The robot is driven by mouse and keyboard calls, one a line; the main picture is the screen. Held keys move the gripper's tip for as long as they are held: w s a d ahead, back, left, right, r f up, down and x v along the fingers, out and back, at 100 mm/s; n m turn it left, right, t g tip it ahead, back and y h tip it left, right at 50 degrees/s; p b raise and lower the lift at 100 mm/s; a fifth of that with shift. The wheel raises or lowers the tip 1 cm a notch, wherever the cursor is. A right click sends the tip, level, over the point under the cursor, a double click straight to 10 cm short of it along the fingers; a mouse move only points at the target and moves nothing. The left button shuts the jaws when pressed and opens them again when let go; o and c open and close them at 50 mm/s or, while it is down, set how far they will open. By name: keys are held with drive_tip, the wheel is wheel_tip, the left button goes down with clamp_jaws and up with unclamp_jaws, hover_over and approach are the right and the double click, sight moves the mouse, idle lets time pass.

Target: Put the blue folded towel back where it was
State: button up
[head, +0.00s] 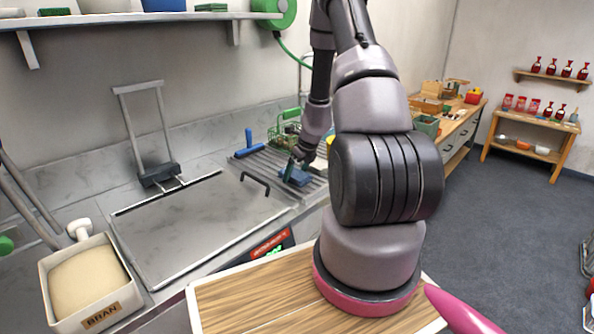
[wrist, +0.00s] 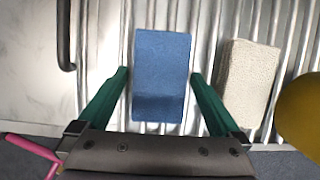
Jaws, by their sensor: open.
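The blue folded towel (wrist: 161,75) lies on the ribbed metal drainboard (wrist: 208,25) in the wrist view. It also shows in the head view (head: 297,177), partly behind my gripper (head: 293,165). In the wrist view my gripper (wrist: 159,75) is open, with one green finger on each side of the towel's near part. A narrow gap shows between each finger and the towel. I cannot tell the fingers' exact height over the drainboard.
A beige block (wrist: 248,72) lies right of the towel, with a yellow rounded thing (wrist: 301,112) beyond it. A dark handle (wrist: 65,40) is at left. A blue-handled tool (head: 249,146) and a green wire basket (head: 284,134) stand behind. A bran bin (head: 108,317) sits front left.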

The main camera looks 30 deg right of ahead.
drive_tip(key=v, duration=1.2)
drive_tip(key=s+a+r+n+t+y, duration=0.1)
drive_tip(key=s+a+r+n, duration=0.2)
drive_tip(key=a+r+n, duration=0.6)
drive_tip(key=s+a+r+n, duration=0.3)
drive_tip(key=a+r+n, duration=0.15)
drive_tip(key=r, duration=0.75)
drive_tip(key=s+a+r+n+t, duration=0.1)
drive_tip(key=s+a+r+n, duration=0.1)
drive_tip(key=s+r+n, duration=0.2)
drive_tip(key=s+a+r+n, duration=0.1)
drive_tip(key=s+r+n, duration=0.4)
drive_tip(key=s+n, duration=0.5)
drive_tip(key=shift+s+a+r+t+h, duration=0.3)
drive_tip(key=shift+s+a+t, duration=0.1)
drive_tip(key=shift+s, duration=0.55)
